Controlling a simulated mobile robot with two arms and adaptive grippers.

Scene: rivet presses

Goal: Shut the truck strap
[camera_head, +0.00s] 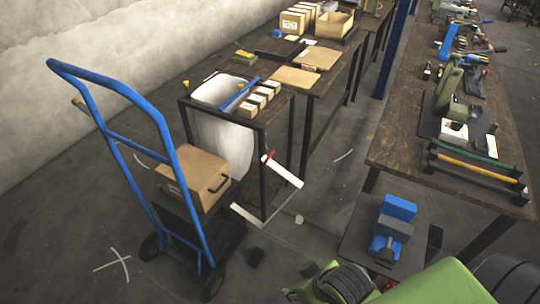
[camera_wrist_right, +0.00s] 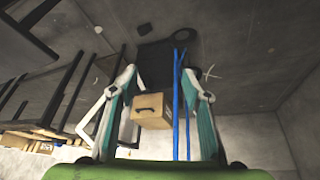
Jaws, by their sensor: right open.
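The blue hand truck (camera_head: 183,185) stands upright at the left, with a cardboard box (camera_head: 192,178) with a black handle on it. In the right wrist view, the box (camera_wrist_right: 152,110) and the blue truck frame (camera_wrist_right: 177,105) show between and beyond the fingers of my right gripper (camera_wrist_right: 158,75), which is open and empty. My left gripper is out of view.
A small table (camera_head: 262,112) with several boxes stands right behind the strap. A long workbench (camera_head: 400,145) with tools runs along the right. A low stand with a blue vise (camera_head: 385,245) is at lower right. The floor (camera_head: 320,215) between truck and workbench is mostly clear.

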